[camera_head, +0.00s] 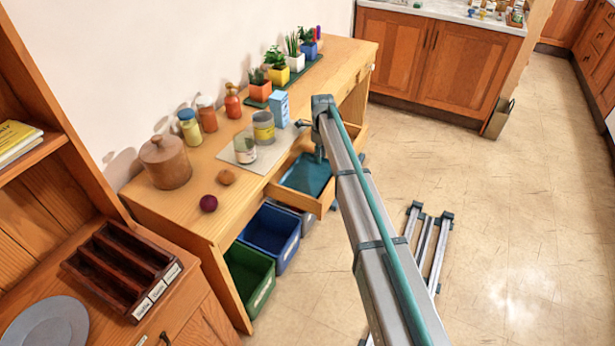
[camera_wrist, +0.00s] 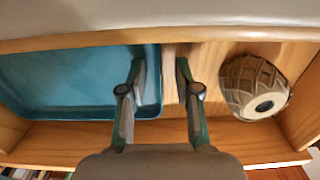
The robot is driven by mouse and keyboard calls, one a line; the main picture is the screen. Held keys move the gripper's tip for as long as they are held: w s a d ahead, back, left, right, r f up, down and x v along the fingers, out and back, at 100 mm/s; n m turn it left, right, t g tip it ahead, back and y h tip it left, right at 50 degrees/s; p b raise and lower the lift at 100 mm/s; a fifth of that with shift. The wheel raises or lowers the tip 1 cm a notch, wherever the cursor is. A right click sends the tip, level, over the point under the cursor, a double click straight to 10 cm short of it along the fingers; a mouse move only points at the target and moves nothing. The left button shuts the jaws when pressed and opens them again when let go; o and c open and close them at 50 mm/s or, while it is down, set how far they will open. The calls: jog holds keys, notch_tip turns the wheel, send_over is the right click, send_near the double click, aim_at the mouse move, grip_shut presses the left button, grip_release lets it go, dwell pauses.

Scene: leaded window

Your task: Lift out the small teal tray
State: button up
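The small teal tray (camera_wrist: 60,80) lies in the left part of an open wooden drawer in the wrist view; its left end is cut off. In the head view the tray (camera_head: 308,174) shows partly behind my arm. My gripper (camera_wrist: 161,80) is open above the drawer, its fingers pointing down into it. One finger is over the tray's right end and the other is beyond its right rim. The rim shows between the fingers, with no visible grip on it. In the head view the fingertips are mostly hidden by my arm.
A patterned round drum-like object (camera_wrist: 255,88) sits in the drawer's right part, close to the right finger. The drawer's (camera_head: 305,199) wooden walls surround both. Above it, the desk holds jars and a blue carton (camera_head: 279,108). Blue (camera_head: 270,236) and green (camera_head: 250,278) bins stand below.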

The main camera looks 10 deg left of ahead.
grip_shut()
jog(key=shift+d, duration=0.1)
dwell(0.5)
